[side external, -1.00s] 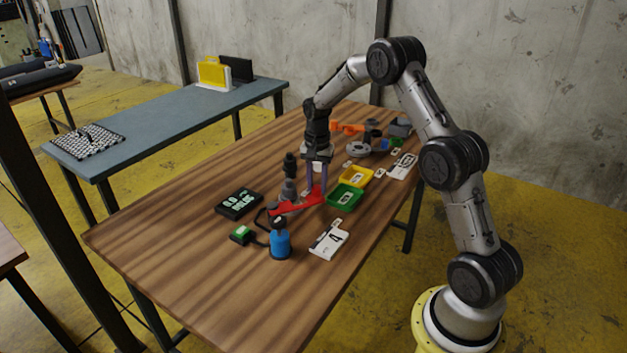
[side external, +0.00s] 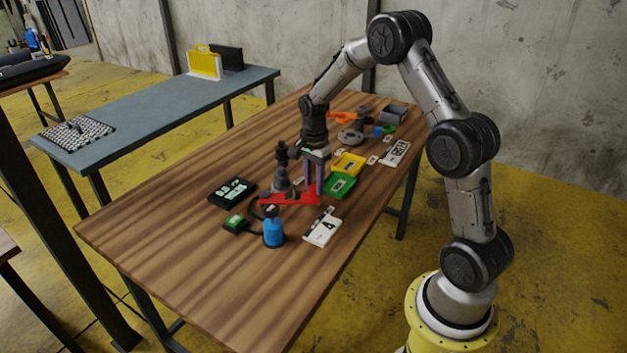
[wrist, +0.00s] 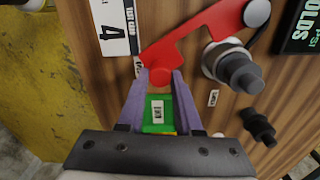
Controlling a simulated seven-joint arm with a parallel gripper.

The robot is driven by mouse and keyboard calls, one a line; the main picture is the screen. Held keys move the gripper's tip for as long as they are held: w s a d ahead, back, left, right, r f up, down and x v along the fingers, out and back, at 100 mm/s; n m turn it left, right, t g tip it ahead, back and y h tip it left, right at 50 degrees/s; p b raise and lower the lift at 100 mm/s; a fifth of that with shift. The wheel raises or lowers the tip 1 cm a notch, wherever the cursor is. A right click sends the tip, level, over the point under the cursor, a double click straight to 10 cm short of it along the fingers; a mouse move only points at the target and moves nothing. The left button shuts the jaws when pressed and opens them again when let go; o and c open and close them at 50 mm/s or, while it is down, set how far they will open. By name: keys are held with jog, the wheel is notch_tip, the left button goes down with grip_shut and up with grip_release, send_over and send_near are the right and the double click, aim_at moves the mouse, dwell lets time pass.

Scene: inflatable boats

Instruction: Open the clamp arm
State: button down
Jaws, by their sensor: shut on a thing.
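The red clamp arm (side external: 290,200) reaches from near a black pivot on the left to my gripper (side external: 313,192) in the side view. In the wrist view the red arm (wrist: 205,32) runs from a round grey pivot (wrist: 257,13) at the upper right down to my fingertips (wrist: 160,78). My purple fingers are shut on its rounded free end. A grey and black cylindrical fitting (wrist: 232,65) stands beside the arm. My fingers partly hide the held end.
A green tray (side external: 340,186) and a yellow tray (side external: 349,163) stand close behind my gripper. The table's front left is clear.

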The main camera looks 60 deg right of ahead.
jog(key=shift+s+a+r, duration=0.1)
jog(key=shift+a, duration=0.15)
dwell(0.4)
jog(key=c, duration=0.6)
grip_release()
notch_tip(320, 180, up, 14)
jog(key=shift+f, duration=0.1)
